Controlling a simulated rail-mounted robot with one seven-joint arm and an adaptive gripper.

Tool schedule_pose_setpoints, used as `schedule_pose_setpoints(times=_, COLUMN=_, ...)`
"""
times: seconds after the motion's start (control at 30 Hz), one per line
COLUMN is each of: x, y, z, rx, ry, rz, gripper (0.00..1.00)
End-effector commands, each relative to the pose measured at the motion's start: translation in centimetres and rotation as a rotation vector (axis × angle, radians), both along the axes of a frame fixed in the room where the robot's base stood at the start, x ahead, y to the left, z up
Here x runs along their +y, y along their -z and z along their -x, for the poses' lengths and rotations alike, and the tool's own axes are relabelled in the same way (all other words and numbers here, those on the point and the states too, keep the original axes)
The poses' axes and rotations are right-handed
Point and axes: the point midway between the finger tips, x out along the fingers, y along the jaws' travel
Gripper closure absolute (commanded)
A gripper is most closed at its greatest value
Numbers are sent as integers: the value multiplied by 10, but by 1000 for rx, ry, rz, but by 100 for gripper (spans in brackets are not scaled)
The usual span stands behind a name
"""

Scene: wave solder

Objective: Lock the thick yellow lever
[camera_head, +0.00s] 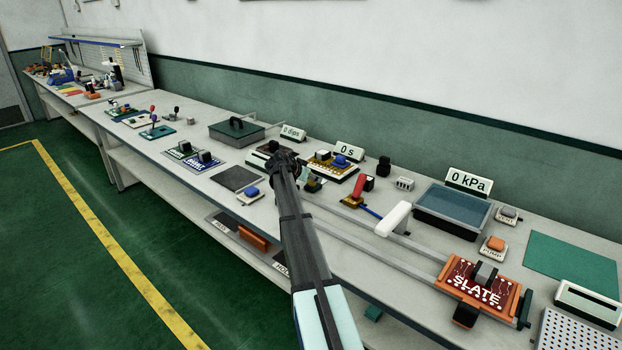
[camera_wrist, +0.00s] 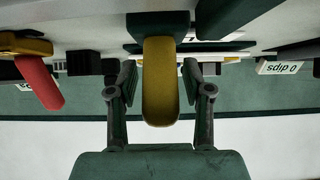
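The thick yellow lever (camera_wrist: 160,95) shows in the wrist view as a long rounded handle, running from a dark green base (camera_wrist: 158,22) towards my palm. My gripper (camera_wrist: 160,68) is open, with one finger on each side of the lever. A visible gap separates the lever from each finger. In the head view my gripper (camera_head: 284,160) is over the middle of the bench. I cannot make out the yellow lever there; my arm and gripper cover that area.
A red lever (camera_head: 357,187) on a yellow base stands to the right; it also shows in the wrist view (camera_wrist: 40,82). A "0 dips" sign (camera_head: 292,132) and a "0 s" sign (camera_head: 348,151) stand behind. A white-handled blue lever (camera_head: 390,217) lies further right.

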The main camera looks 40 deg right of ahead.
Motion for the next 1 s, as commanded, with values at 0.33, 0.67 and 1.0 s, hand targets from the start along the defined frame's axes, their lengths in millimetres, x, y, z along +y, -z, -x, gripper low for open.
schedule_pose_setpoints(times=0.33, x=2, y=-1, z=0, rx=0, ry=-1, rz=0, gripper=44)
schedule_pose_setpoints(times=0.67, x=37, y=-27, z=9, rx=-1, ry=-2, rz=1, gripper=44)
schedule_pose_setpoints(times=1.0, x=83, y=-62, z=20, rx=-1, ry=-2, rz=1, gripper=44)
